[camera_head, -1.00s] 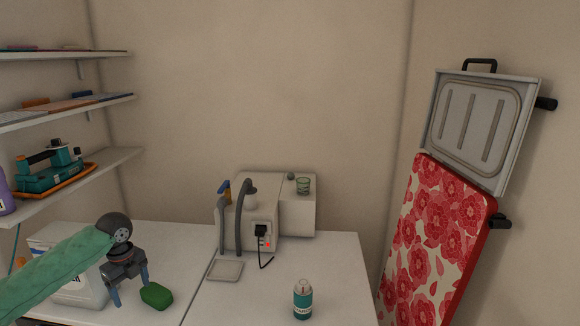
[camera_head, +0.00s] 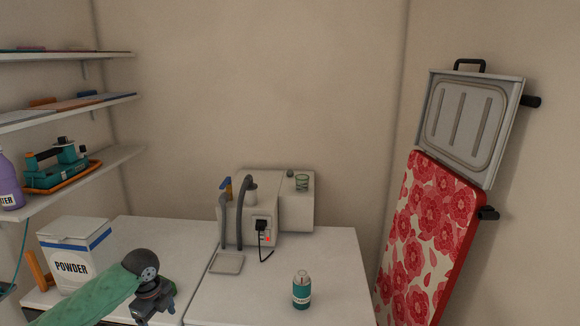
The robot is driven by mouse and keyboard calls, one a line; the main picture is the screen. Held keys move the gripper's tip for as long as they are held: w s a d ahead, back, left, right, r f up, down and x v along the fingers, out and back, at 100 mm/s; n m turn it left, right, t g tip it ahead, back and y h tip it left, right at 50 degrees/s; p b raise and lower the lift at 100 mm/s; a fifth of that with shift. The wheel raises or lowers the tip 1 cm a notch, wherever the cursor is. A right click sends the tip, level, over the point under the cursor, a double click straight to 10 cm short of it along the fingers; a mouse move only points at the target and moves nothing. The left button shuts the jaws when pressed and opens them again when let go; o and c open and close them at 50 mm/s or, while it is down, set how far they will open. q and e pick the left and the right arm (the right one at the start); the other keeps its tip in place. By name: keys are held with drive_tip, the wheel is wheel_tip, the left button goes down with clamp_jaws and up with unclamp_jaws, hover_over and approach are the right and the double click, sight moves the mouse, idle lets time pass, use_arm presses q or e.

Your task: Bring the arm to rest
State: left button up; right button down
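My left arm, in a green sleeve, comes in from the lower left over the counter. Its gripper (camera_head: 152,306) points down at the bottom edge of the view. The fingertips are cut off or hidden, so I cannot tell whether it is open or shut, or whether it holds anything. My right gripper is not in view.
A white powder box (camera_head: 75,256) stands left of my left gripper. A teal bottle (camera_head: 301,291) stands on the counter (camera_head: 245,300), with a small grey tray (camera_head: 227,263) and a white machine (camera_head: 250,215) behind. Shelves are at left; a floral red board (camera_head: 425,240) leans at right.

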use_arm(q)
drive_tip(key=s+d+f+n+t+h, duration=0.1)
drive_tip(key=s+d+f+n, duration=0.3)
drive_tip(key=s+d+f, duration=0.3)
drive_tip(key=s+d+f+n+t+h, duration=0.1)
drive_tip(key=s+d+f+n, duration=0.25)
drive_tip(key=s+d, duration=0.5)
drive_tip(key=s+a+f+n+t+y, duration=0.1)
drive_tip(key=s+f+n+y, duration=0.1)
drive_tip(key=s+n, duration=1.35)
wheel_tip(320, 180, down, 24)
drive_tip(key=s+d+m+g, duration=0.1)
drive_tip(key=s+d+m, duration=0.1)
drive_tip(key=m, duration=0.1)
drive_tip(key=s+f, duration=0.3)
drive_tip(key=f, duration=0.6)
drive_tip(key=s+f+g, duration=0.1)
drive_tip(key=s+f, duration=0.3)
drive_tip(key=f, duration=0.6)
drive_tip(key=shift+d+f, duration=0.3)
drive_tip(key=shift+d, duration=0.05)
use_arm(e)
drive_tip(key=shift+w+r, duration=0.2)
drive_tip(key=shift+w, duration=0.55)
